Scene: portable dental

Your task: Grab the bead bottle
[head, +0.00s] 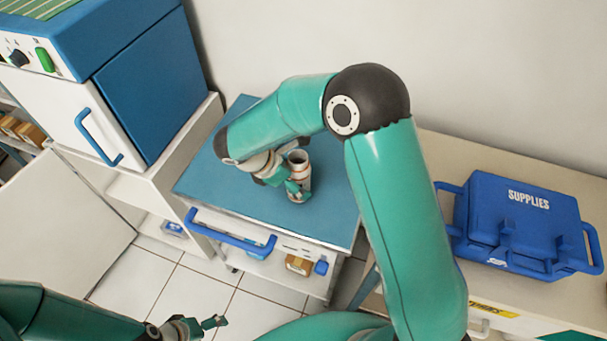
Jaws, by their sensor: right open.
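The bead bottle (299,167) looks like a small pale cylinder with an open round top. It stands upright on the blue top of the cart (240,140). My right gripper (294,189) is low beside the bottle, with a finger in front of its lower part. The gripper is open; whether it touches the bottle cannot be seen. My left gripper (214,322) is at the bottom left, over the tiled floor, far from the bottle. Its fingers are small and partly turned away, so its opening is unclear.
A blue and white cabinet unit (150,85) stands left of the cart. A blue supplies case (515,225) lies on the counter at the right. A blue handle (230,232) runs along the cart's front edge. The cart top around the bottle is otherwise clear.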

